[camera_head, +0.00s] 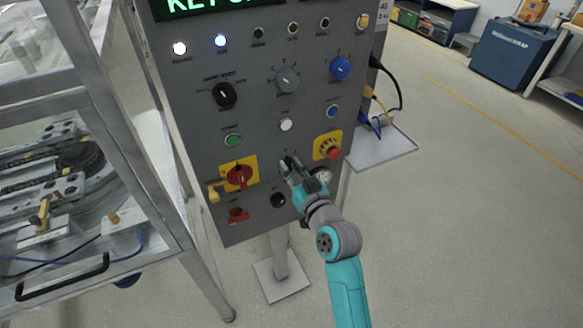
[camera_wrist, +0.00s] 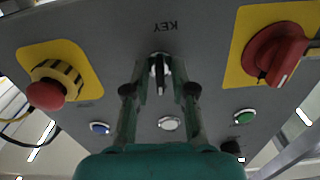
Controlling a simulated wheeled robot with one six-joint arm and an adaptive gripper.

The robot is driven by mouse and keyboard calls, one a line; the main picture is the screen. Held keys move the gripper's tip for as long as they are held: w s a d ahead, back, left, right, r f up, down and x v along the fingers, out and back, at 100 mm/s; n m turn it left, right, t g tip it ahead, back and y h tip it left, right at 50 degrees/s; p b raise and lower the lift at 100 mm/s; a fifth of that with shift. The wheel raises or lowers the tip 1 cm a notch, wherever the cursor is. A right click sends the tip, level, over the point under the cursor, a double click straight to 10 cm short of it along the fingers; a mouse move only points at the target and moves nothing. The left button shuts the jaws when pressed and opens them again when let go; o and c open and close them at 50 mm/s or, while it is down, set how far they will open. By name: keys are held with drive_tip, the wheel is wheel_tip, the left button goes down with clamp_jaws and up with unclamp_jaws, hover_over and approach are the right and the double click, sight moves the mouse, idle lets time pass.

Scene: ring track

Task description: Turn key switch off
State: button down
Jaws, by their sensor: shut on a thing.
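The key switch (camera_wrist: 159,60) sits on the grey control panel (camera_head: 262,122), beside an upside-down "KEY" label in the wrist view. Its dark key (camera_wrist: 160,85) stands out from a round metal collar, between my fingertips. My gripper (camera_wrist: 160,72) is shut on the key, with one finger on each side. In the head view my gripper (camera_head: 290,164) is at the lower middle of the panel and hides the key switch. The green display (camera_head: 215,5) at the top starts with "KEY", and the rest is cut off.
A red rotary switch on a yellow plate (camera_head: 239,175) is left of my gripper. A red emergency stop (camera_head: 332,153) is close on its right. A black knob (camera_head: 278,200) is below.

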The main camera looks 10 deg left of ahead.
drive_tip(key=shift+n, duration=0.7)
drive_tip(key=c, duration=1.3)
unclamp_jaws()
drive_tip(key=shift+o, duration=0.2)
drive_tip(key=v, duration=1.2)
drive_tip(key=shift+d+f, duration=0.1)
